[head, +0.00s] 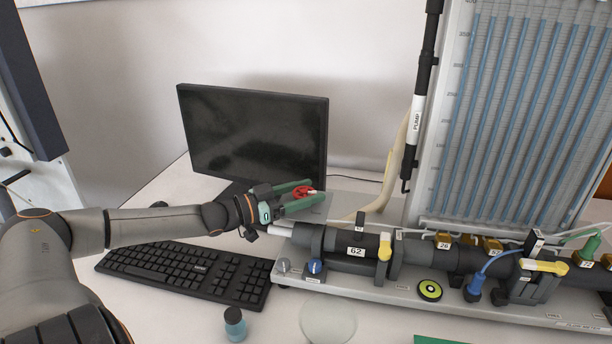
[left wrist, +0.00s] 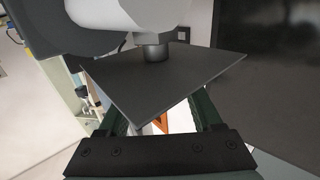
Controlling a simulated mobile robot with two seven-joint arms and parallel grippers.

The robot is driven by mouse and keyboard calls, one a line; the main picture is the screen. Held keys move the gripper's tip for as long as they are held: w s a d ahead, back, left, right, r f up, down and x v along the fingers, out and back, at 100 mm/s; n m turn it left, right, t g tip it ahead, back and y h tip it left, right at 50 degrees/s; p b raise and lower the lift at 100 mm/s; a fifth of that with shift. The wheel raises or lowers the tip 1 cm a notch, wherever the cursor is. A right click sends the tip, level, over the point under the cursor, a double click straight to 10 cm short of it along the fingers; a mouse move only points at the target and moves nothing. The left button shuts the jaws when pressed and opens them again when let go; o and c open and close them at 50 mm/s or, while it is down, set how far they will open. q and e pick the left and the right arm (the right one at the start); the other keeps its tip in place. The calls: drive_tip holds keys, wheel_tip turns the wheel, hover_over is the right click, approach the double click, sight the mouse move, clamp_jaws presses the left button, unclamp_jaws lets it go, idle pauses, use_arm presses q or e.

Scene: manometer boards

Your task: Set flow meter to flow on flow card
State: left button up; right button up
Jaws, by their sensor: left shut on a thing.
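My left gripper (head: 314,191) reaches in from the left, low in front of the monitor and at the left end of the manometer rig. Its green fingers are shut on a red knob (head: 302,192) with a white tip; an orange-red patch (left wrist: 182,118) shows between the fingers in the left wrist view. The manometer board (head: 535,110) with blue tubes stands at the right. A dark pipe (head: 340,243) with a 62 tag runs along the base. I cannot tell which part is the flow meter. No readable flow card shows; a green edge (head: 440,340) is cut off at the bottom. My right gripper is not in view.
A black monitor (head: 255,135) stands behind my gripper and a keyboard (head: 185,273) lies below my arm. A small bottle (head: 235,324), a clear round dish (head: 328,322) and a yellow-green disc (head: 429,290) are near the front. A black pump tube (head: 421,90) stands upright beside the board.

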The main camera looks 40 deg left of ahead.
use_arm(q)
drive_tip(key=shift+r+n+t+y+p, duration=0.15)
drive_tip(key=shift+n+t+y+p, duration=0.15)
drive_tip(key=shift+n+y+p, duration=0.3)
drive_tip(key=shift+n+y, duration=0.4)
drive_tip(key=shift+y, duration=0.5)
drive_tip(key=shift+n+y, duration=2)
drive_tip(key=shift+y, duration=1)
drive_tip(key=shift+a+n+y, duration=0.1)
drive_tip(key=shift+n+y, duration=0.7)
drive_tip(key=shift+y, duration=0.5)
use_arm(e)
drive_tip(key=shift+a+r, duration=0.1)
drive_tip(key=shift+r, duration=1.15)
use_arm(q)
drive_tip(key=shift+a+n+g+y, duration=0.1)
drive_tip(key=shift+n+g+y, duration=0.5)
drive_tip(key=shift+y, duration=0.5)
drive_tip(key=o, duration=1.4)
drive_tip(key=shift+c, duration=0.2)
drive_tip(key=shift+f, duration=0.2)
